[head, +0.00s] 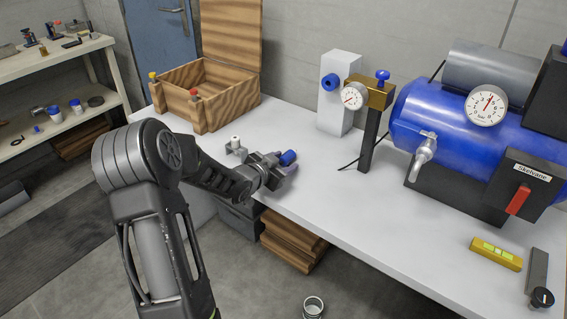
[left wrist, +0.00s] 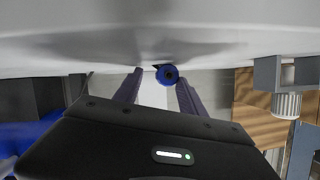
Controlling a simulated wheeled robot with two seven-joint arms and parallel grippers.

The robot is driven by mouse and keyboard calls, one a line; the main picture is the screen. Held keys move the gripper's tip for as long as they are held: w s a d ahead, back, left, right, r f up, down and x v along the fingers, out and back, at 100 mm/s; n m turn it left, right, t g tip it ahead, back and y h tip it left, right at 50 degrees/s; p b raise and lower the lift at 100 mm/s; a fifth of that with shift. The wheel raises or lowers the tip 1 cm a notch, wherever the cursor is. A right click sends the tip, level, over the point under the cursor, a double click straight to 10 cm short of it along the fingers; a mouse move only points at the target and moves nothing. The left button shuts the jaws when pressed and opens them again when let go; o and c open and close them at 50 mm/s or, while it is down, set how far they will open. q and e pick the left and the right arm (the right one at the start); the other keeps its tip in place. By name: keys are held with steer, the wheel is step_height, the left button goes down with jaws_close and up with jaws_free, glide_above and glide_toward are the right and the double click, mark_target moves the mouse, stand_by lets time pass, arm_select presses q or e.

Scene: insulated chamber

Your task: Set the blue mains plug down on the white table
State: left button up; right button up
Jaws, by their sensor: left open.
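The blue mains plug (head: 288,157) is at the white table (head: 335,208), near its front left part. It appears to lie on the tabletop, though contact is partly hidden. My left gripper (head: 281,164) is open, low over the table's front edge, with the plug at its fingertips. In the left wrist view, the plug (left wrist: 167,74) shows as a blue round end with a dark centre between the two spread fingers (left wrist: 158,88). A dark shadow lies on the tabletop beside it. My right gripper is not in view.
A grey bracket with a white knob (head: 236,144) stands left of my gripper. A wooden box (head: 210,115) is behind it. A white block with a blue round fitting (head: 338,105), a gauge stand (head: 369,140) and a blue tank (head: 440,130) stand behind and right. The middle front table is clear.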

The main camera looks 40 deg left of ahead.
arm_select(q)
steer(key=shift+d+f, duration=0.2)
steer(key=shift+d, duration=0.05)
